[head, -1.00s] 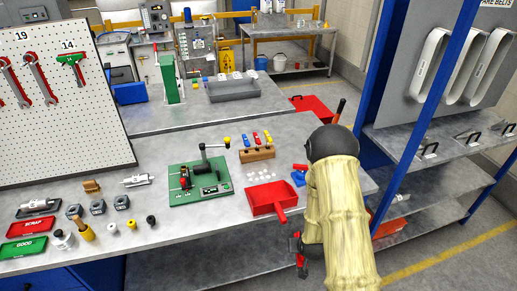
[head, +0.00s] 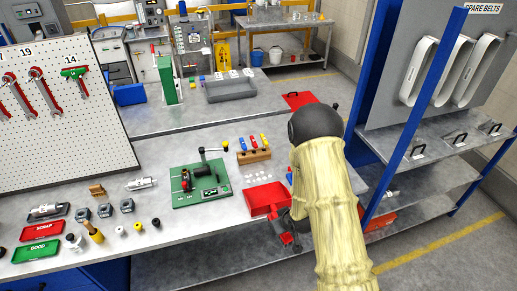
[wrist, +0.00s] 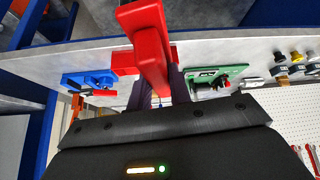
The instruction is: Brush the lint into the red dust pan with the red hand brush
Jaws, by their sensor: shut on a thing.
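The red dust pan (head: 258,203) lies on the bench near its front edge, its handle end towards my gripper. The white lint (head: 257,177) is in several small pieces on the bench just behind the pan. My gripper (head: 284,229) is at the bench's front edge, close to the pan's handle end and partly covered by my arm. It is shut on a red piece, apparently the red hand brush (wrist: 150,45), which stands large between the fingers in the wrist view. Its bristles cannot be made out. Whether the brush touches the pan cannot be told.
A green fixture (head: 188,198) with a black crank stands left of the pan. A wooden block with coloured tools (head: 254,157) is behind the lint. A blue part (wrist: 88,80) lies beside the pan, mostly hidden by my arm in the head view. A blue rack post (head: 414,130) rises at right.

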